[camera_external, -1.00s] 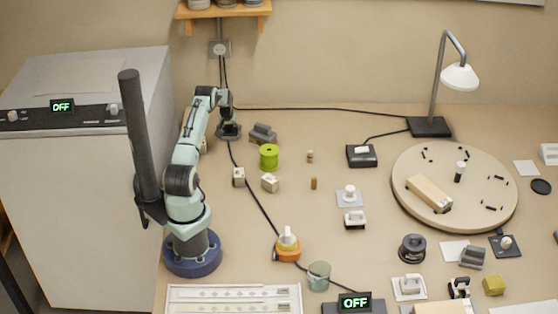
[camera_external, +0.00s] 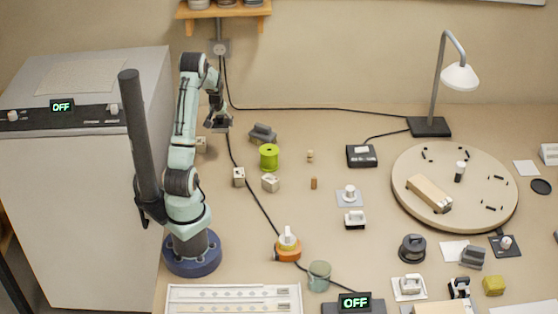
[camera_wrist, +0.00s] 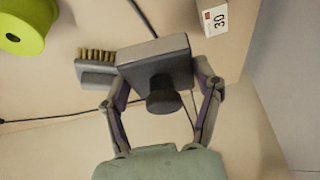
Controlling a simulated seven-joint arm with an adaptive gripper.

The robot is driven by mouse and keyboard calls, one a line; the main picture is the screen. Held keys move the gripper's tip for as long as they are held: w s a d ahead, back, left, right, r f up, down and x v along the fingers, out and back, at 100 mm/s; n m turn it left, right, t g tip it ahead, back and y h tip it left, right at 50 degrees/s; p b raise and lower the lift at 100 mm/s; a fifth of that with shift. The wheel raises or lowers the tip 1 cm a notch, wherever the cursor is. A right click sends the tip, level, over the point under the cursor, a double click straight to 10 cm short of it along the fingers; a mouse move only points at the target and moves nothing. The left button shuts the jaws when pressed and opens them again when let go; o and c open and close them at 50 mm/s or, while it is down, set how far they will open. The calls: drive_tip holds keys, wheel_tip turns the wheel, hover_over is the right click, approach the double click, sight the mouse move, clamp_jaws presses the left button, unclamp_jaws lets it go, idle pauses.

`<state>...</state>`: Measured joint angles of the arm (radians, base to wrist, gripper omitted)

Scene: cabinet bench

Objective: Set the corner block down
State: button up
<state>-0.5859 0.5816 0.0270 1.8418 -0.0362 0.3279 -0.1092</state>
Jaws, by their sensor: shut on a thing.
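My gripper (camera_external: 216,112) is at the back left of the bench in the external view. In the wrist view my gripper (camera_wrist: 161,88) is shut on a grey block with a dark round knob, which I take as the corner block (camera_wrist: 153,48). The fingers press its two sides, and the knob points back toward my palm. In the external view the corner block (camera_external: 219,124) is small and dark under the fingers. It looks held above the bench, but the gap is hard to judge. Its underside is hidden.
A brush (camera_wrist: 97,70) and a green spool (camera_external: 268,157) stand right of my gripper in the external view. A pale block marked 30 (camera_wrist: 213,18) is near the bench's left edge. A black cable (camera_external: 246,190) crosses the bench. Small beige blocks (camera_external: 239,177) stand nearer.

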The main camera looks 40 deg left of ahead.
drive_tip(key=shift+s+d+r, duration=0.3)
drive_tip(key=shift+s+d, duration=0.1)
drive_tip(key=shift+s, duration=0.15)
